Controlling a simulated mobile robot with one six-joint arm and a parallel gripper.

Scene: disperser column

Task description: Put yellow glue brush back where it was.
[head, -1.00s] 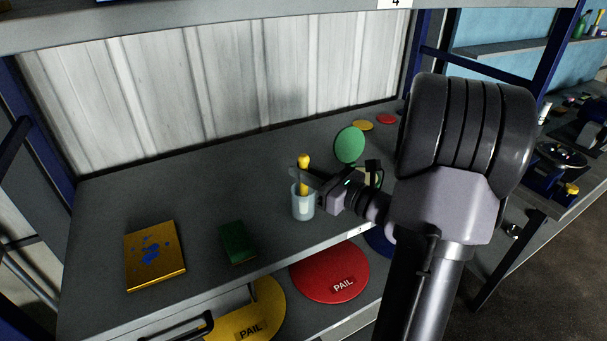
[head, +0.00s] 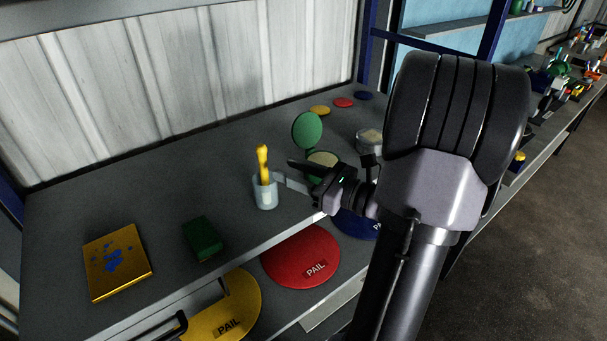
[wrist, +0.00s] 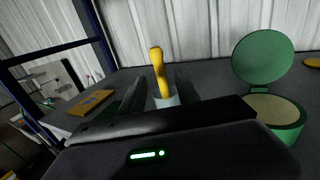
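The yellow glue brush (head: 263,160) stands handle up in a clear cup (head: 265,196) on the grey shelf, leaning slightly. In the wrist view the brush (wrist: 159,68) rises from the cup (wrist: 167,101), ahead of the fingers. My gripper (head: 284,172) is to the right of the cup, fingers spread apart and empty, pointing at it. A small gap appears between the fingertips and the brush. The lower part of the brush is hard to make out inside the cup.
A green round container (head: 307,131) with its lid raised is behind my gripper; a clear jar (head: 369,140) stands nearby. A green box (head: 203,238) and a yellow box (head: 117,262) lie left. Red (head: 301,255) and yellow (head: 228,308) pail lids lie below.

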